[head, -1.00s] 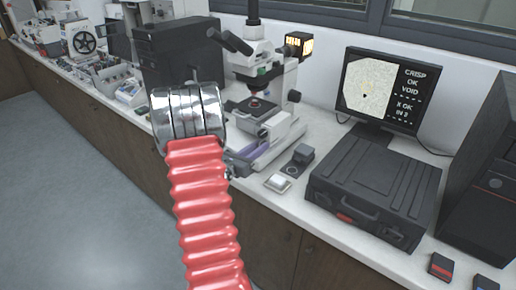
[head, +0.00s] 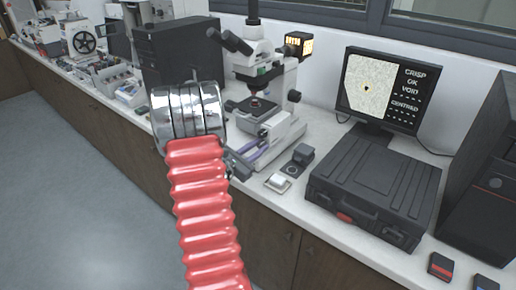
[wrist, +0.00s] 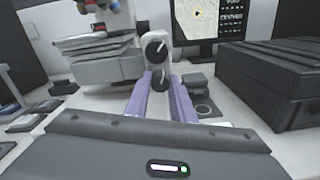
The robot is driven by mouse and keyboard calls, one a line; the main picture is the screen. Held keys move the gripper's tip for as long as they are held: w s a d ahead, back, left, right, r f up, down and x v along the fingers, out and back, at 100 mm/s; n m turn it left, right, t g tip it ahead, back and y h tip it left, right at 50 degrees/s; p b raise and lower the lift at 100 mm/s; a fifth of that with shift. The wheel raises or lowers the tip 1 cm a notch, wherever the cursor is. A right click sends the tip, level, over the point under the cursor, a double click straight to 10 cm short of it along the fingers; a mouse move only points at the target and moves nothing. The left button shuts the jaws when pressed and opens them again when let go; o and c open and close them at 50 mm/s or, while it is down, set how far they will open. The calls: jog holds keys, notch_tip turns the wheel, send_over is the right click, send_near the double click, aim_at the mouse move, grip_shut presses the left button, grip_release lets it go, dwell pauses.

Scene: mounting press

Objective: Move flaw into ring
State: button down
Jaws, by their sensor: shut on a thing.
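The flaw (head: 366,88) is a small dark spot near the middle of the pale sample picture on the monitor (head: 408,118). The screen text reads CRISP, OK, VOID and CENTRED. The ring is too small to make out clearly around the spot. The spot also shows in the wrist view (wrist: 197,14). The microscope (head: 262,75) stands left of the monitor, with two dark stage knobs below its stage. My gripper (wrist: 160,88) has purple fingers, shut on the lower knob (wrist: 159,77). In the head view my arm partly hides the gripper.
A black case (head: 372,195) lies right of the microscope, in front of the monitor. A small white-topped block (head: 278,183) and a dark block (head: 303,154) sit on the bench between them. A black computer tower (head: 180,55) stands to the left. The bench's front edge runs below my arm.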

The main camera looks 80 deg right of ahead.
jog(key=shift+m, duration=0.4)
jog(key=c, duration=1.5)
grip_release()
jog(key=shift+a, duration=0.1)
jog(key=v, duration=1.3)
jog(key=shift+w+a, duration=0.2)
jog(key=shift+a, duration=0.15)
